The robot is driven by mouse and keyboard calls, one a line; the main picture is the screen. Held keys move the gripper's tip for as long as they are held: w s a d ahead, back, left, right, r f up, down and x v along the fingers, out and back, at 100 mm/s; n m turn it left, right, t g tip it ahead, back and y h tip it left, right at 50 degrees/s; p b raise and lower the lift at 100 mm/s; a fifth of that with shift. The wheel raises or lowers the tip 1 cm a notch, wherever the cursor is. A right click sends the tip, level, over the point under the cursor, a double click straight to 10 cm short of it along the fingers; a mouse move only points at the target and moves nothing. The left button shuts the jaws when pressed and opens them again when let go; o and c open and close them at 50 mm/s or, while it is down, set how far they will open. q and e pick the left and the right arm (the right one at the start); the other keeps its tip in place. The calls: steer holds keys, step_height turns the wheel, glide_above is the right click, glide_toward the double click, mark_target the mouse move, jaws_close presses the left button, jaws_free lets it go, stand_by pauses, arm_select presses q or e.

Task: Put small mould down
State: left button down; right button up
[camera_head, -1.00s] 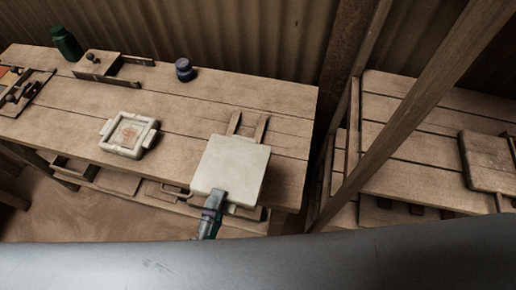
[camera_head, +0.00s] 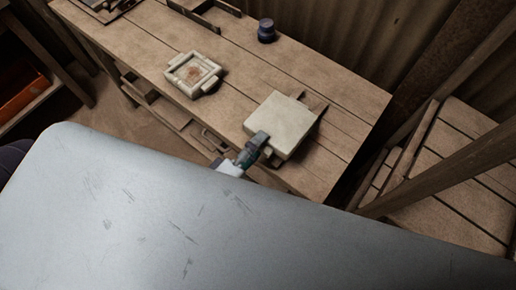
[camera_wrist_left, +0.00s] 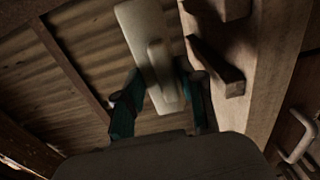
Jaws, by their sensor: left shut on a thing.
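The small mould, as I take it, is a pale square slab (camera_head: 281,122) at the front edge of the wooden workbench, in front of two short wooden rails (camera_head: 308,101). My left gripper (camera_head: 257,141) is shut on its near edge. In the left wrist view the pale slab (camera_wrist_left: 152,55) shows edge-on between the dark green fingers of the left gripper (camera_wrist_left: 160,97). Whether it touches the bench or rails is unclear. My right gripper is not in view.
A pale square frame with side lugs (camera_head: 193,74) lies on the workbench (camera_head: 232,84), left of the slab. A dark blue jar (camera_head: 267,31) stands behind. A slanting wooden post (camera_head: 440,165) and a second bench (camera_head: 458,205) are at right. Bare boards lie between frame and slab.

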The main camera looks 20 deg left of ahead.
arm_select(q)
steer(key=shift+w+f, duration=0.15)
steer(key=shift+f, duration=1.8)
steer(key=shift+f, duration=0.1)
steer(key=c, duration=1)
jaws_free()
steer(key=shift+f, duration=0.1)
steer(key=shift+o, duration=0.2)
steer(key=shift+s, duration=0.2)
steer(key=b+v, duration=0.1)
steer(key=v, duration=1.1)
steer(key=shift+b, duration=0.4)
